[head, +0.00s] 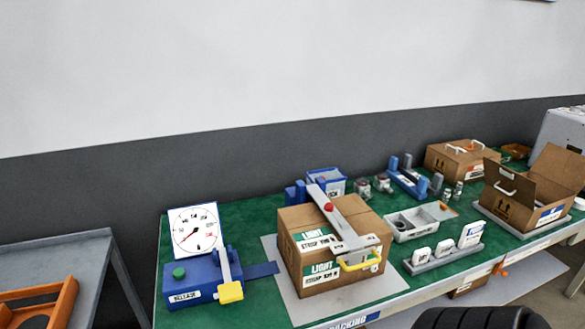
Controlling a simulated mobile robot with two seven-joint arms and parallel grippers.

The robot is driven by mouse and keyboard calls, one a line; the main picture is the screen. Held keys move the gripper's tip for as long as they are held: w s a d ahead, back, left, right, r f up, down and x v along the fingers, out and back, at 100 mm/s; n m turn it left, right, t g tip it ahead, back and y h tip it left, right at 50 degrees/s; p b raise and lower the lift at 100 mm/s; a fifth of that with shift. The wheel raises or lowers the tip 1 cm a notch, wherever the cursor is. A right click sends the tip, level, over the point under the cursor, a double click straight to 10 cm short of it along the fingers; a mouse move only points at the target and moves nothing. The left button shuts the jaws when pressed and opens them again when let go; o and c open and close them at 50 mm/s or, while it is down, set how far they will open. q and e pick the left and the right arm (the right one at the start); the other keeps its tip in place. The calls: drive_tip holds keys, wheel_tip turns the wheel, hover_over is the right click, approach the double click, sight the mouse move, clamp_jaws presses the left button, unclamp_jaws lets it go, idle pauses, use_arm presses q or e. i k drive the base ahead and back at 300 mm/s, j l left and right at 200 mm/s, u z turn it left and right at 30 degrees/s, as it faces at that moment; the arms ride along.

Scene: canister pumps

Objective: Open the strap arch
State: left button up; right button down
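A grey arch bar (336,214) with a red button lies across the top of a closed cardboard carton (298,226). I take this bar to be the strap arch. It is down and slopes from the back left toward the front right. A yellow handle (358,264) is at its front end, against the carton's front. The carton has white and green "LIGHT" labels and stands on a grey plate (290,301) on the green bench top. The bar's far end is partly hidden behind the carton. Neither of my grippers is in view.
A blue device (190,279) with a white dial (194,230) and yellow-tipped lever stands left of the carton. Right are a grey tray (412,225), white blocks on a rack (443,259) and an open carton (524,192). A grey cart (62,262) holds an orange tray (40,301).

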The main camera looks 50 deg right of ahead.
sight(355, 244)
drive_tip(key=z, duration=2.05)
